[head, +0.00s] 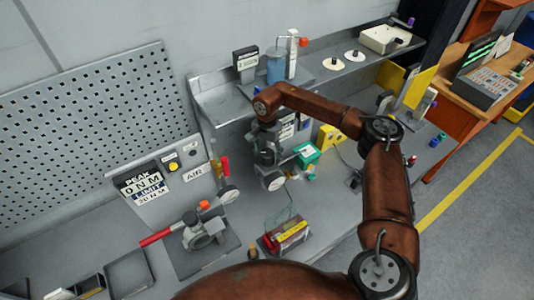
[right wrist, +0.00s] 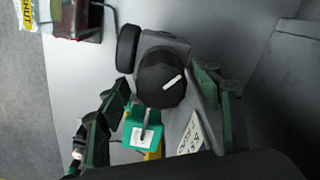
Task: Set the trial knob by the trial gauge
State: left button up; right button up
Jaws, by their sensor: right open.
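A black round knob (right wrist: 165,72) with a white pointer line sits on a grey block in the right wrist view. I take it for the trial knob. My right gripper (right wrist: 161,88) is open, with one green finger on each side of the knob's outline; I cannot tell whether they touch it. In the head view my right gripper (head: 265,153) points down over the bench and hides the knob. A round white-faced gauge (head: 273,181) shows just below it, probably the trial gauge. In the wrist view a black disc (right wrist: 127,48) beside the knob appears edge-on, its face hidden. My left gripper is not in view.
A green box (head: 307,153) and a yellow box (head: 329,137) stand right of the gripper. A valve with a red handle (head: 157,236) stands left. A shelf (head: 340,71) overhangs behind.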

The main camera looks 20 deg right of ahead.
jog(key=shift+c, duration=0.3)
jog(key=c, duration=1.1)
